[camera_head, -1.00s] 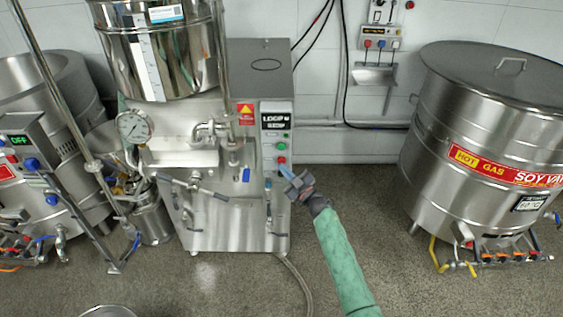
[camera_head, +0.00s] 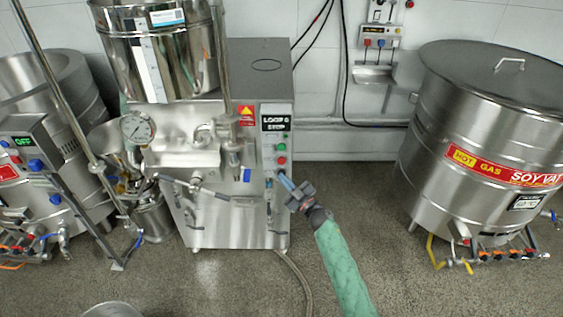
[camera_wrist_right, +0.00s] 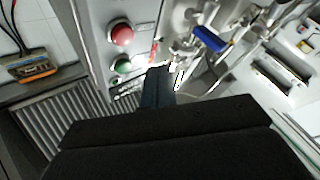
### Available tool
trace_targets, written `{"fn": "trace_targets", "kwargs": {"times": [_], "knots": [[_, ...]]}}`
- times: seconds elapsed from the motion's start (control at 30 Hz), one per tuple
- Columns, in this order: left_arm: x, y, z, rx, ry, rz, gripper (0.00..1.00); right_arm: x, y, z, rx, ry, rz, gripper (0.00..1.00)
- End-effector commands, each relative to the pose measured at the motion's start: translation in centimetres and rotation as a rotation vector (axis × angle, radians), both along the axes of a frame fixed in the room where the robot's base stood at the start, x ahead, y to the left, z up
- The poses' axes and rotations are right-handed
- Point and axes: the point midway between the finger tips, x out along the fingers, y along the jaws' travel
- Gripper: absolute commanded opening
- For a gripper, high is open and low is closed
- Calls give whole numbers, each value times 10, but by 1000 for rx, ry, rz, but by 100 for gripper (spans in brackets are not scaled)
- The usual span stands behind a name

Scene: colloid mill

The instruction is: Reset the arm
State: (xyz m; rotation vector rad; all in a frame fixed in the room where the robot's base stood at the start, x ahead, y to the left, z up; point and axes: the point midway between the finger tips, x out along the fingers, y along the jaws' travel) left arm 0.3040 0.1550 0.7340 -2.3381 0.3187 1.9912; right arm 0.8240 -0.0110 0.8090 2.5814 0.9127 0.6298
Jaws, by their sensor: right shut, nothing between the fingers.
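My right arm, in a green sleeve, reaches in from the bottom of the head view. Its gripper (camera_head: 285,181) is shut and empty, just in front of the colloid mill's control panel and below its buttons. In the right wrist view the shut fingers (camera_wrist_right: 157,85) point at the panel, near a red button (camera_wrist_right: 121,33) and a green button (camera_wrist_right: 122,66). I cannot tell whether the fingertips touch the panel. The colloid mill (camera_head: 225,215) is a steel cabinet with a hopper (camera_head: 160,60) on top. My left gripper is not in view.
A large steel soy vat (camera_head: 470,130) stands at the right, with valves at its base. Another steel vessel (camera_head: 65,90) stands at the left. A pressure gauge (camera_head: 138,127) and lever valves project from the mill's front. Floor between mill and soy vat is open.

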Motion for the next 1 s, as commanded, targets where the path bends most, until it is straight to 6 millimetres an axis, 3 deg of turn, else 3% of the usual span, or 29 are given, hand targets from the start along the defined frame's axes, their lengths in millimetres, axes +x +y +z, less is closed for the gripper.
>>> {"fn": "trace_targets", "kwargs": {"times": [0.63,0.77,1.0], "knots": [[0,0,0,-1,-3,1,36,3,-2,-1,-34,-22,-31,0],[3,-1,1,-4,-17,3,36,15,-14,-8,-81,-10,-134,0],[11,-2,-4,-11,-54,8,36,45,-61,-18,-128,107,-427,0]]}}
